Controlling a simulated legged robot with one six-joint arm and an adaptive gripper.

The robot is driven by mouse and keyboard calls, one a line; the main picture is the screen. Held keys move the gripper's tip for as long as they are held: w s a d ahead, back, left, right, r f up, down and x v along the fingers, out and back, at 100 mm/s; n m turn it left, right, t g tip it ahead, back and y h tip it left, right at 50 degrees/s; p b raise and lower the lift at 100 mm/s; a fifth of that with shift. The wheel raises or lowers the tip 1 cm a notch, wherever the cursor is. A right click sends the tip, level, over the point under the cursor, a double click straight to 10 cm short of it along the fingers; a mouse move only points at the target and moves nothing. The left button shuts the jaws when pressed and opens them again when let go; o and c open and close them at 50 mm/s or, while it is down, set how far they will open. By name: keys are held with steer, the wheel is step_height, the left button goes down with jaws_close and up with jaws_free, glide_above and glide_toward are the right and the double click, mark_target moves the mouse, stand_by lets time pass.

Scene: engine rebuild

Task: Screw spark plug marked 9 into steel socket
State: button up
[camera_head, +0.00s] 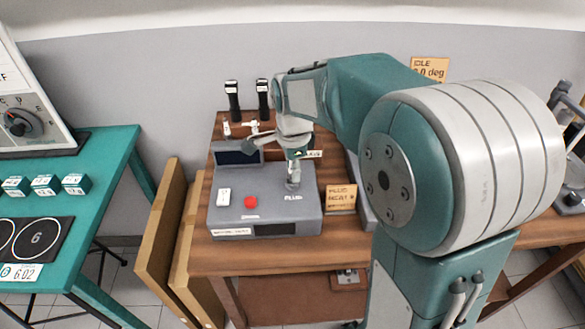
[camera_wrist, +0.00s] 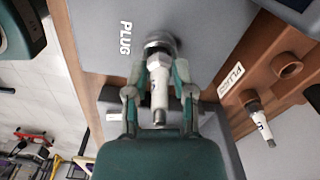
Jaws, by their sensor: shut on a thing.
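My gripper (camera_wrist: 160,68) is shut on a white spark plug (camera_wrist: 160,88) with a metal end. The mark on this plug is too small to read surely. The plug's far end meets the round steel socket (camera_wrist: 158,44) on the grey box, beside the word PLUG; I cannot tell how deep it sits. In the head view my gripper (camera_head: 296,157) is above the steel socket (camera_head: 293,184) on the right of the grey box (camera_head: 265,215). The plug is mostly hidden there.
The box carries a red button (camera_head: 250,202), a white switch (camera_head: 224,197) and a dark screen (camera_head: 238,153). Two black-topped items (camera_head: 232,98) stand behind the box.

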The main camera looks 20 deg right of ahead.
steer(key=o, duration=1)
steer(key=n, duration=0.4)
steer(key=shift+n, duration=0.4)
steer(key=n, duration=0.4)
steer(key=shift+n, duration=0.4)
steer(key=n, duration=0.4)
steer(key=shift+w+a+n, duration=0.1)
steer(key=shift+n, duration=0.3)
steer(key=n, duration=0.4)
steer(key=shift+n, duration=0.4)
